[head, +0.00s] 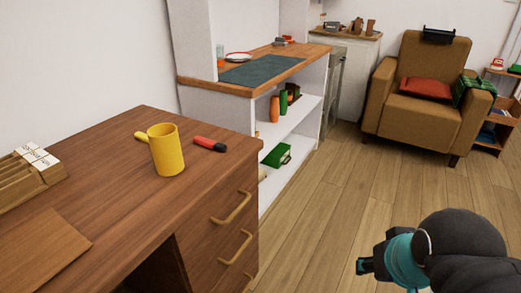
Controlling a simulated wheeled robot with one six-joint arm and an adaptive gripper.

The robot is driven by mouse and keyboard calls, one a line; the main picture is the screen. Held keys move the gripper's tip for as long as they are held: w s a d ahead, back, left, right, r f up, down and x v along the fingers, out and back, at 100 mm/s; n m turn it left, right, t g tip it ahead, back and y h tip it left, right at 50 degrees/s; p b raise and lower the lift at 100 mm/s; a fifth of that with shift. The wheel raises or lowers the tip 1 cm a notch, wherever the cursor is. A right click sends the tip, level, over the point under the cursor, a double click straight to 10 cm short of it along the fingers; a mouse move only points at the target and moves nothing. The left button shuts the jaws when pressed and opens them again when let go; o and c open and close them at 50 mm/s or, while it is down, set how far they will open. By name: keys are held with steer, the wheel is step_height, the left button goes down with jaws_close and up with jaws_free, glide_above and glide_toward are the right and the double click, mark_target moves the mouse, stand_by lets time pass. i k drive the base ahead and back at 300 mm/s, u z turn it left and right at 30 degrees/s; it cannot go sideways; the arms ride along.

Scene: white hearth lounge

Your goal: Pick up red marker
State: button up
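The red marker (209,144) lies on its side on the wooden desk (112,193), near the desk's far right corner. It has a red body and a dark end at the right. A yellow mug (166,150) stands just left of it, with a small gap between them. My arm shows at the lower right of the head view, over the floor and well apart from the desk. My gripper (364,266) shows only as a small dark part at the arm's left end. Its fingers cannot be made out clearly.
A wooden organizer (22,182) stands at the desk's left. A shelf unit with a wooden top (210,88) adjoins the desk's far side. Drawers with handles (231,208) face the open wooden floor (330,190). A brown armchair (424,110) stands at the back right.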

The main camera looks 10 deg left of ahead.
mark_target(220, 148)
steer(key=u, duration=1.2)
steer(key=i, duration=0.4)
steer(key=z, duration=0.15)
